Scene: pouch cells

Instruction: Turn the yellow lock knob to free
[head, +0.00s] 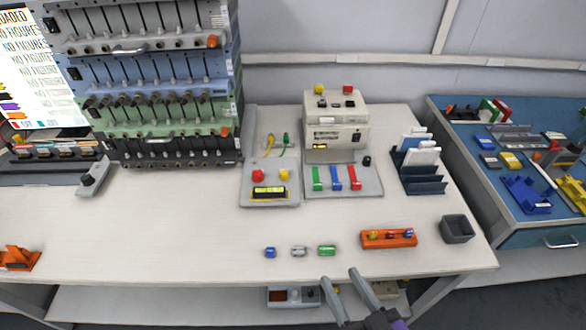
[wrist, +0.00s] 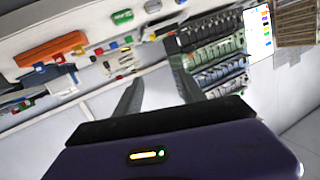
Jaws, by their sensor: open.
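A yellow knob-like part (head: 284,174) sits beside a red one (head: 258,176) on a grey panel (head: 251,140) at the middle of the bench. A second yellow part (head: 319,89) stands on top of a cream instrument (head: 336,112), left of a red one (head: 348,89). I cannot tell which of these is the lock knob, or its setting. My gripper (head: 340,276) is open and empty at the bench's front edge, well in front of both. Its two fingers also show in the wrist view (wrist: 160,88), apart with nothing between them.
An orange block (head: 388,239), a dark bin (head: 457,229) and small blue, grey and green cells (head: 327,250) lie near the front edge. A dark rack (head: 420,180) stands right of the instrument. A tall channel rack (head: 160,90) rises at left.

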